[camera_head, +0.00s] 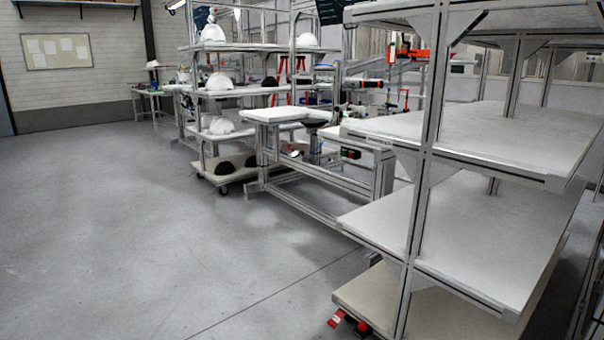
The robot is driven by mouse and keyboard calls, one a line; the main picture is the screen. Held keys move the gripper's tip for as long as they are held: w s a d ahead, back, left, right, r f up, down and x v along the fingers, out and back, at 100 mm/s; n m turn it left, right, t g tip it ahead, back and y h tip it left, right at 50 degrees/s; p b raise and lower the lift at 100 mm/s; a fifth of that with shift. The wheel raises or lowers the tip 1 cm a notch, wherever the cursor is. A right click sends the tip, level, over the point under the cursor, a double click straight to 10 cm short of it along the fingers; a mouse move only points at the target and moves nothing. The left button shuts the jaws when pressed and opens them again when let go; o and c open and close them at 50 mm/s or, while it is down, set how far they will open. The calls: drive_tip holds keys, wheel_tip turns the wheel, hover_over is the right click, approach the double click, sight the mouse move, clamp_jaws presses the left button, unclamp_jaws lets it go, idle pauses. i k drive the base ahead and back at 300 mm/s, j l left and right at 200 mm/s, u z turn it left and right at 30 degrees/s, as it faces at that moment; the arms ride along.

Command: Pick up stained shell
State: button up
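Several helmet shells sit on a wheeled rack (262,173) in the back middle. White shells show on its upper shelf at the left (213,33) and right (307,40), on its middle shelf (219,81) and on a lower shelf (221,126). Dark shells (224,167) lie on its bottom shelf. All are small and far off, and I cannot tell which one is stained. My gripper is not in view.
A large rack with empty shelves (480,225) stands close at the right. A white-topped workbench (277,115) stands between it and the shell rack. Open grey floor (130,230) fills the left and front. A pinboard (57,52) hangs on the far wall.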

sight(221, 125)
drive_tip(key=i+j+u, duration=0.25)
drive_tip(key=i, duration=0.15)
drive_tip(key=i+j+u, duration=0.25)
drive_tip(key=i, duration=0.2)
drive_tip(key=i+u, duration=0.25)
drive_tip(key=i, duration=0.15)
drive_tip(key=i+u, duration=0.15)
drive_tip(key=i, duration=1.35)
drive_tip(key=i+j, duration=0.1)
drive_tip(key=i, duration=4.35)
drive_tip(key=i+l+z, duration=0.1)
drive_tip(key=i, duration=0.3)
drive_tip(key=i+l+z, duration=0.1)
drive_tip(key=i+l, duration=0.2)
drive_tip(key=i+l+z, duration=0.1)
drive_tip(key=i, duration=0.4)
